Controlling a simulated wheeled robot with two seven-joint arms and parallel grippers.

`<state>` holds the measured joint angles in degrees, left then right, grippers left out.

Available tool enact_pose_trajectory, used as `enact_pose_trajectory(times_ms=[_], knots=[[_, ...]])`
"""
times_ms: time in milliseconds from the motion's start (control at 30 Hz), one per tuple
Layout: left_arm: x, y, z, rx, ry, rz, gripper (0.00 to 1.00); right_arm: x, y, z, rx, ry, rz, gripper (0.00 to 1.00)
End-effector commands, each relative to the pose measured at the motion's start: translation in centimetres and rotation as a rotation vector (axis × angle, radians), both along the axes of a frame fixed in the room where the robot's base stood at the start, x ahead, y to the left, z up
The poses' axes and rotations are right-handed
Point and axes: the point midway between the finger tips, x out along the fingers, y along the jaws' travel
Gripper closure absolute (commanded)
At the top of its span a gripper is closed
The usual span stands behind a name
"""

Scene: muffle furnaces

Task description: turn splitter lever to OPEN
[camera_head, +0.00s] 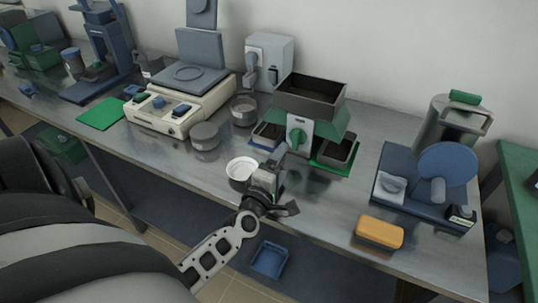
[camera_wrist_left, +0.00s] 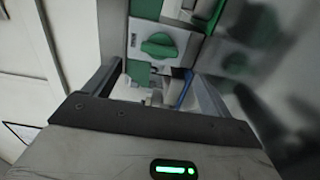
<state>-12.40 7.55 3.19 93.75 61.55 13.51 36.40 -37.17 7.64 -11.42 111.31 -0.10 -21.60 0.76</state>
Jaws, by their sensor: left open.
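The splitter (camera_head: 311,96) stands on the bench, with a dark open hopper above a green body. A green lever knob (camera_head: 296,138) sits on its white front plate. In the left wrist view the lever (camera_wrist_left: 158,46) lies roughly crosswise on the plate, beyond the fingers; the label beside it is too small to read. My left gripper (camera_head: 272,172) is in front of and below the lever, apart from it. In the wrist view its fingers (camera_wrist_left: 152,82) are spread, with nothing held between them. My right gripper does not show.
Dark pans (camera_head: 337,152) stand at the splitter's base. A white-rimmed bowl (camera_head: 240,168) is just left of my left gripper. A grey canister (camera_head: 205,136) and a balance (camera_head: 178,102) stand farther left. A yellow sponge (camera_head: 379,232) and blue device (camera_head: 440,175) are on the right.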

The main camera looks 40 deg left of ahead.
Motion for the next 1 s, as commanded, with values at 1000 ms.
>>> enact_pose_trajectory(times_ms=[1000], knots=[[-6.7,-1.6,0.0,0.001,0.000,0.000,0.16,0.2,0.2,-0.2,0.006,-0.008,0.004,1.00]])
